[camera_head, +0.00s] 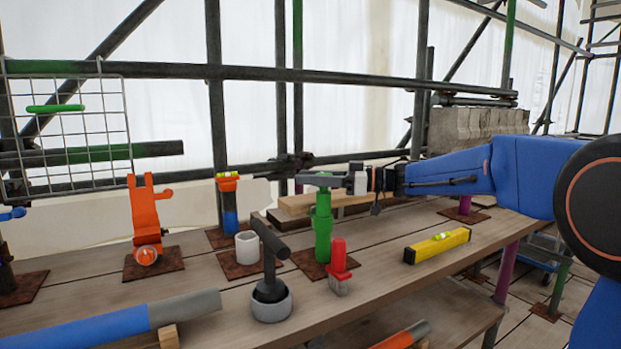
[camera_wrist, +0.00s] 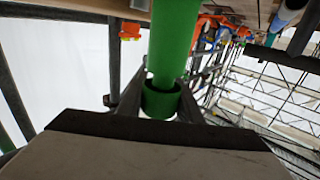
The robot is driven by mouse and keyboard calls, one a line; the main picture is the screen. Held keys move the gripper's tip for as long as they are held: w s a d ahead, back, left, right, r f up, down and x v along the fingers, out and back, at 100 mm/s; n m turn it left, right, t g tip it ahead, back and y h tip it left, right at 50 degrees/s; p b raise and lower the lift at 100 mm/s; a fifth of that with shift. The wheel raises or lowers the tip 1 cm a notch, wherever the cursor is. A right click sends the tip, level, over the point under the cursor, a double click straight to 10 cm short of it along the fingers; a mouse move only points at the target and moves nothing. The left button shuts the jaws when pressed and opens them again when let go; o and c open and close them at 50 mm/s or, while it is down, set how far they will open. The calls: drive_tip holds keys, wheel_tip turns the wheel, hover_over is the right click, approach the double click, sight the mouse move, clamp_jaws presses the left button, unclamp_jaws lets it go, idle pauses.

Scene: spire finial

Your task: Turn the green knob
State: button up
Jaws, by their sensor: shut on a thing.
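The green knob is the top of an upright green post-like fitting (camera_head: 322,225) on a brown square plate on the wooden bench, in the middle of the head view. My gripper (camera_head: 321,180) reaches in from the right at the height of its top and is shut on the knob. In the wrist view the green knob (camera_wrist: 160,100) sits between my two fingers (camera_wrist: 158,104), with the green body (camera_wrist: 174,40) stretching away above it. The fingers partly hide the knob in the head view.
A grey cup (camera_head: 247,247), a black-handled tool in a grey pot (camera_head: 271,306), a red-handled brush (camera_head: 339,268) and a yellow level (camera_head: 437,246) stand or lie nearby on the bench. An orange fitting (camera_head: 146,215) is at left. Scaffold tubes run behind.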

drive_tip(key=shift+s+n+g, duration=0.15)
drive_tip(key=shift+n+g, duration=0.35)
drive_tip(key=shift+g, duration=0.3)
drive_tip(key=shift+s+n+g, duration=0.15)
drive_tip(key=shift+n+g, duration=0.35)
drive_tip(key=shift+g, duration=0.3)
drive_tip(key=o, duration=1)
drive_tip(key=shift+o, duration=0.2)
drive_tip(key=w+d, duration=0.1)
drive_tip(key=d, duration=1.6)
drive_tip(key=shift+w+d, duration=0.15)
drive_tip(key=shift+w, duration=0.15)
